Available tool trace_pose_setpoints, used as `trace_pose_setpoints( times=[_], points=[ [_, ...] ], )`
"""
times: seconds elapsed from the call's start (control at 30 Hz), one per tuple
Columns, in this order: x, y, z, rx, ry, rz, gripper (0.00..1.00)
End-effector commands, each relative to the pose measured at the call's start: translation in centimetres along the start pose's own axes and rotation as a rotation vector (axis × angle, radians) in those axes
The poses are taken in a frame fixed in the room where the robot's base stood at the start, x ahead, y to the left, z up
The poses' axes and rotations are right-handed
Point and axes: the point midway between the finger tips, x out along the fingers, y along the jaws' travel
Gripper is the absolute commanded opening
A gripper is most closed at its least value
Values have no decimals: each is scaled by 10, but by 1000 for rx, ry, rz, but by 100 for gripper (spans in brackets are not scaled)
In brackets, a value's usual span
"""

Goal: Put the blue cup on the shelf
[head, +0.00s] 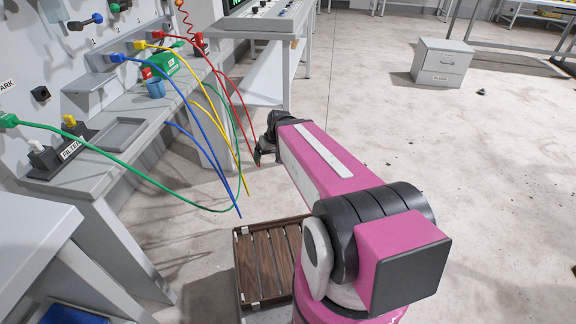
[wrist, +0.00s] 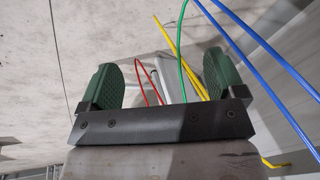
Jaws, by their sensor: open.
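A small blue item (head: 155,89), which may be the blue cup, stands on the grey workbench (head: 150,101) along the left wall. A red-topped item sits close behind it, and I cannot tell whether they touch. A small grey shelf (head: 103,82) juts from the wall panel above the bench; I cannot tell whether it is the task's shelf. My gripper (head: 262,150) is right of the bench, apart from the blue item. In the wrist view my gripper (wrist: 160,82) has its two green pads wide apart with nothing held between them. No cup shows in that view.
Blue (head: 200,105), yellow, red and green (head: 120,172) cables hang from the panel over the bench edge near my gripper. A green box (head: 165,64) and a grey tray (head: 117,134) are on the bench. A drawer cabinet (head: 441,64) stands on open floor at right.

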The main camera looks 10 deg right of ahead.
Motion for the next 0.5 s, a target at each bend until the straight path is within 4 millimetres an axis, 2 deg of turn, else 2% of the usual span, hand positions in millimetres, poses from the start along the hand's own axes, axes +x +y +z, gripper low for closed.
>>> trace_pose_setpoints(
  times=[0.03,0.1,0.2,0.3,0.5],
  points=[
    [0,16,20,64,-40,61,89],
    [0,34,38,138,-80,136,89],
    [-2,50,54,208,-112,211,89],
    [-3,58,60,240,-125,246,89],
    [-3,59,61,245,-126,252,89]
  ],
)
